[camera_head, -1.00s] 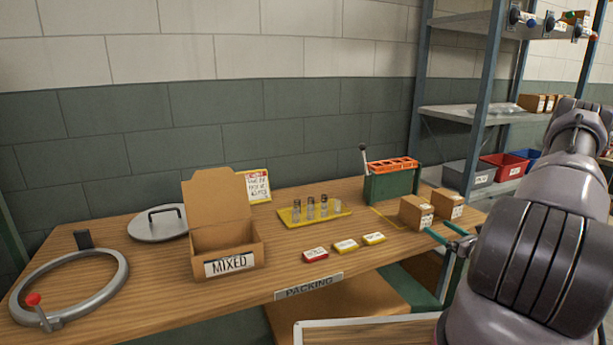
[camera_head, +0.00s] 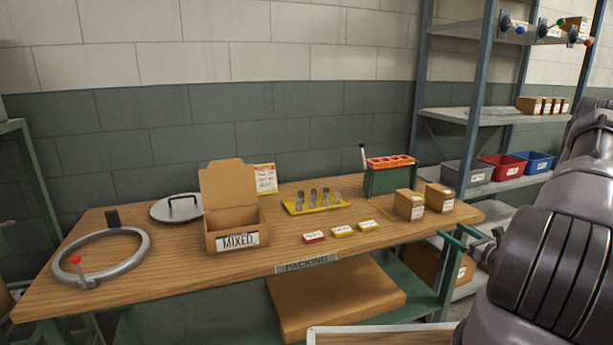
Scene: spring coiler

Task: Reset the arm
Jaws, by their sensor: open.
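My gripper (camera_head: 450,231) shows at the right of the head view, just off the right front end of the packing table. Its two teal fingers point left and stand apart, with nothing between them. The large grey links of my arm (camera_head: 535,265) fill the right edge of the picture and hide what lies behind them. The fingers are in front of and below the small cartons in the picture; I see no contact with them.
A shelf unit (camera_head: 462,112) stands behind at the right.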

